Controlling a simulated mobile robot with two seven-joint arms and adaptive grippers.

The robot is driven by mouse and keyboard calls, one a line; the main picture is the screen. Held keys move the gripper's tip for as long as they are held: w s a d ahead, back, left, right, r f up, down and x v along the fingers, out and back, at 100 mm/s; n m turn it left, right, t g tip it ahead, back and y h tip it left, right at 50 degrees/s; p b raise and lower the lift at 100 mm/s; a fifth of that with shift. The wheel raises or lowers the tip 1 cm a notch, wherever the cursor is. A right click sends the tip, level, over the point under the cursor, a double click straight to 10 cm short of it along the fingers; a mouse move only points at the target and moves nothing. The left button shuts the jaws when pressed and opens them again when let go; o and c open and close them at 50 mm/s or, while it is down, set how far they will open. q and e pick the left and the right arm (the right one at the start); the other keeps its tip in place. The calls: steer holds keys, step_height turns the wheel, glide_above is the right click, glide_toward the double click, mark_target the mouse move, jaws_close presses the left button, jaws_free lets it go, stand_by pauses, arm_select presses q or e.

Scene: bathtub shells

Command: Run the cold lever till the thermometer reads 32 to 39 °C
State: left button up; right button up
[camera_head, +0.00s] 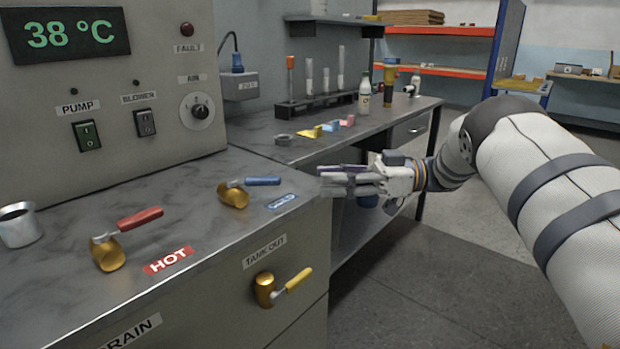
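The thermometer display (67,34) on the grey panel reads 38 °C in green digits. The cold lever (262,181) has a blue handle on a brass valve body, and the handle points right. A blue label (281,202) lies beside it. The hot lever (139,218) has a red handle pointing up and right, with a red HOT label (168,260). My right gripper (326,181) is to the right of the cold lever, apart from it, by the counter's edge. Its fingers lie close together, side-on; whether they are shut is unclear. My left gripper is not in view.
A yellow TANK OUT lever (298,280) is on the cabinet front. A metal cup (18,225) stands at the left. Pump (86,135) and blower (145,123) switches are on the panel. A bench behind holds a test tube rack (316,105) and bottles.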

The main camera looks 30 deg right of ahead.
steer(key=shift+c, duration=1)
steer(key=shift+a+r+t, duration=0.2)
steer(key=shift+t, duration=0.1)
steer(key=c, duration=0.5)
steer(key=a+n+t, duration=0.1)
steer(key=a+r+t+p, duration=0.1)
steer(key=s+a+r+n+t, duration=0.1)
steer(key=t, duration=0.1)
steer(key=shift+a+n+p, duration=0.1)
steer(key=shift+n+p, duration=0.2)
jaws_close()
steer(key=s+a+f+n+t+h+p, duration=0.25)
steer(key=s+a+n+t+h, duration=0.3)
steer(key=s+a+h, duration=0.4)
glide_toward(247, 181)
steer(key=a, duration=0.3)
steer(key=w, duration=0.2)
steer(key=w+n+g+h+b, duration=0.1)
steer(key=shift+d+r, duration=0.35)
steer(key=shift+d, duration=0.05)
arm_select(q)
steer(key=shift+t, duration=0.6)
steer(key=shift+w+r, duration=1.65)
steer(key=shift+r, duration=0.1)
arm_select(e)
steer(key=shift+w+d+r, duration=0.1)
steer(key=shift+w+d, duration=0.15)
steer(key=shift+w, duration=0.35)
